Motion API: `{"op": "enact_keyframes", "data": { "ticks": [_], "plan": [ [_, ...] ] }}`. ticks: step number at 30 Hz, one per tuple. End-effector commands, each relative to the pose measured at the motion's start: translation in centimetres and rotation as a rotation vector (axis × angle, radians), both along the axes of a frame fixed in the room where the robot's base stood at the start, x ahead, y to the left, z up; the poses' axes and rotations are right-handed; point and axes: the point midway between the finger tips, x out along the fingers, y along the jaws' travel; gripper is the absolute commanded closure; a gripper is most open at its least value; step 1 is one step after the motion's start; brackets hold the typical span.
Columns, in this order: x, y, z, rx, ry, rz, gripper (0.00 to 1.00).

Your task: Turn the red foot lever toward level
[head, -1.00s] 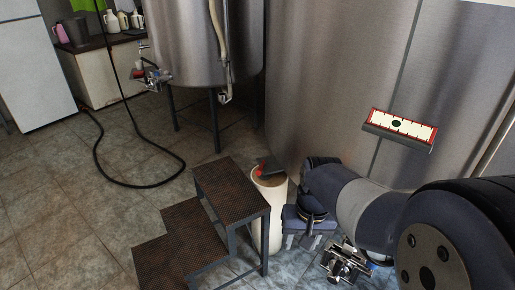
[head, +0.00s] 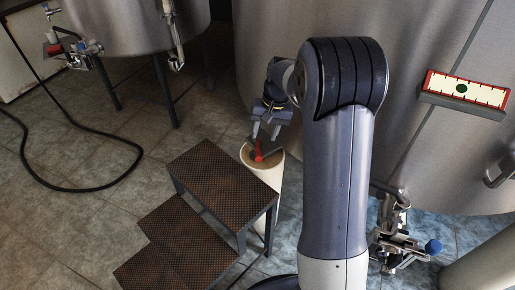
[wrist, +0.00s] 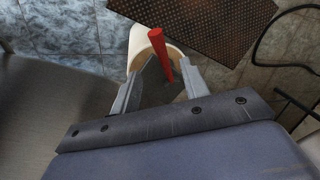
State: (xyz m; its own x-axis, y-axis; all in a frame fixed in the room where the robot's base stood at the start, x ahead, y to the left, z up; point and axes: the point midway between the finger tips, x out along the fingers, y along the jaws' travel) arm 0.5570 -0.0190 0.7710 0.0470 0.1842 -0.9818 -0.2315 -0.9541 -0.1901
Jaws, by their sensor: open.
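The red foot lever (head: 259,150) stands up from the top of a cream cylindrical foot (head: 265,172) beside the metal steps. In the wrist view the red lever (wrist: 161,52) rises between the two fingers, with the rim of the cream foot (wrist: 140,45) behind it. My gripper (head: 264,134) is open, pointing down just above the foot. In the wrist view its fingers (wrist: 160,80) are spread on either side of the lever's lower part; whether they touch it I cannot tell. A red-framed level gauge (head: 463,90) on the big tank shows a dark bubble slightly left of middle.
Rusty metal steps (head: 216,180) stand close on the left of the foot. The large steel tank (head: 420,50) rises behind. A valve fitting (head: 395,235) is at lower right. A black hose (head: 70,185) lies on the open tiled floor at left.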

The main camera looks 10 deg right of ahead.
Motion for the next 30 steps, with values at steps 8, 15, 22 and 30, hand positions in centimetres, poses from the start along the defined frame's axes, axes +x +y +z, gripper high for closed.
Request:
{"op": "enact_keyframes", "data": {
  "ticks": [8,15,22,30],
  "plan": [
    [0.1,1.0,-5.6,0.0,0.005,0.002,0.57],
    [0.3,1.6,-8.1,0.0,0.002,0.001,0.57],
    [0.3,1.6,-8.4,0.0,0.001,0.001,0.57],
    [0.3,1.6,-8.4,-0.001,0.001,0.001,0.69]
  ]
}}
